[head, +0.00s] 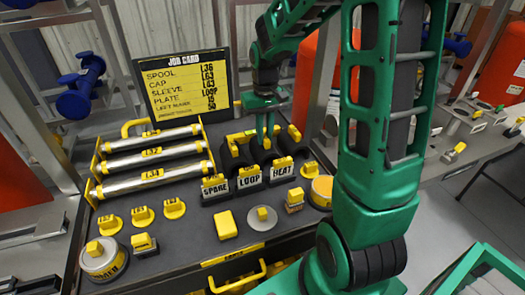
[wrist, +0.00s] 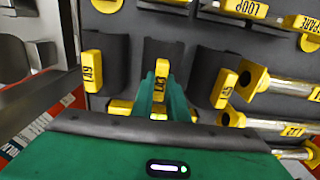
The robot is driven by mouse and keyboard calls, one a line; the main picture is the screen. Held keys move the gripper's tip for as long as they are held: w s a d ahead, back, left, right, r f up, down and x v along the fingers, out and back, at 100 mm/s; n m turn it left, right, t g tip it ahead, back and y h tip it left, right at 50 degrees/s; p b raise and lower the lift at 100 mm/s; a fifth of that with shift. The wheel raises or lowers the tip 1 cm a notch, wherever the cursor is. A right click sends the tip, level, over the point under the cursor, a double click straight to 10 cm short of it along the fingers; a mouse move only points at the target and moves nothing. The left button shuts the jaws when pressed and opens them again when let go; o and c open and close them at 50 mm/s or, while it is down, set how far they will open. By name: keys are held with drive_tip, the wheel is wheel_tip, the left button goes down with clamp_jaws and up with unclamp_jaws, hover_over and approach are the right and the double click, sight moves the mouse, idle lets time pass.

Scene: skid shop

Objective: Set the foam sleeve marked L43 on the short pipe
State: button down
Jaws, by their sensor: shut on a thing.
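Three dark foam sleeves with yellow grips stand side by side at the back of the bench. My gripper (head: 266,132) points down at the middle foam sleeve (head: 262,152). In the wrist view, my gripper (wrist: 157,98) is shut on the yellow grip of this middle sleeve (wrist: 163,52); its mark looks like L43 but is partly hidden by the fingers. The sleeve is level with its neighbours; I cannot tell if it is lifted. Several metal pipes (head: 152,156) lie between yellow end holders to the left; they also show in the wrist view (wrist: 285,86). I cannot tell which is the short pipe.
Plates marked SPARE (head: 215,187), LOOP (head: 250,176) and HEAT (head: 284,170) stand in front of the sleeves. Yellow-tagged caps (head: 142,214) lie at the left front. A job card (head: 185,82) stands behind the pipes. Neighbouring sleeves (wrist: 98,58) flank my gripper closely.

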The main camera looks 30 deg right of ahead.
drive_tip(key=shift+r, duration=3.45)
drive_tip(key=shift+r, duration=0.1)
